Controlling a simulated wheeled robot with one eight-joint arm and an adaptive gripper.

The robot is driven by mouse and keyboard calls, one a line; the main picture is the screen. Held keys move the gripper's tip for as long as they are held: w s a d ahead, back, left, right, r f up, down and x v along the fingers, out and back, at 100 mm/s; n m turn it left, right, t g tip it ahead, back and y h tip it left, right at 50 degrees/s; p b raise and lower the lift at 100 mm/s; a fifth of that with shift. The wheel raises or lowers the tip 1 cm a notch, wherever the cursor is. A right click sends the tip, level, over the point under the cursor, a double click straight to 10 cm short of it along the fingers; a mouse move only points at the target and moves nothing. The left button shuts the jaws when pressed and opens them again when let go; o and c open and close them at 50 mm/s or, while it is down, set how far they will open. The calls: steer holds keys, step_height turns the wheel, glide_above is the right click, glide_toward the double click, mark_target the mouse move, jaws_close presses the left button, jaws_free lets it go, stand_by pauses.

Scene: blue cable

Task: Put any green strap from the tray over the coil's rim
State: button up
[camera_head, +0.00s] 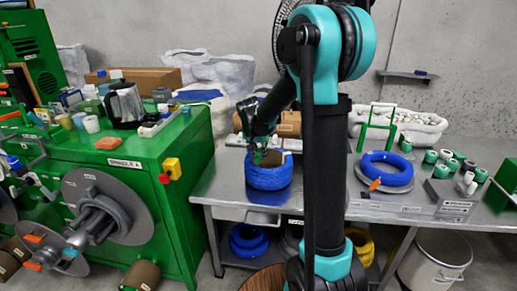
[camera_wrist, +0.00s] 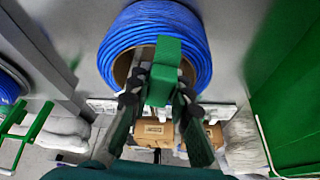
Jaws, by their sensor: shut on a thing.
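The blue cable coil (camera_head: 268,180) lies flat on the grey metal table, and it fills the upper middle of the wrist view (camera_wrist: 120,45). My gripper (camera_wrist: 158,92) is shut on a green strap (camera_wrist: 164,70) at the coil. The strap spans from the coil's central opening onto its blue ring in the wrist view. I cannot tell whether it touches the cable or hangs around the rim. In the head view my gripper (camera_head: 263,145) is above the coil's far side, with the strap mostly hidden there. No loose straps are clearly visible in a tray.
A second blue coil (camera_head: 386,170) lies on a round plate at the right, near a green frame (camera_head: 378,128). Green and white spools (camera_head: 450,165) stand farther right. A cardboard box (camera_head: 290,123) is behind the coil. The green machine (camera_head: 135,165) flanks the table's left.

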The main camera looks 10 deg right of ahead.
mark_target(260, 169)
steer(key=shift+f, duration=1.95)
steer(key=shift+f, duration=0.6)
steer(key=shift+f, duration=0.1)
steer(key=shift+r, duration=0.3)
stand_by(0.7)
steer(key=shift+f, duration=0.35)
steer(key=shift+r, duration=0.25)
stand_by(1.4)
steer(key=shift+f, duration=0.25)
steer(key=shift+r, duration=0.25)
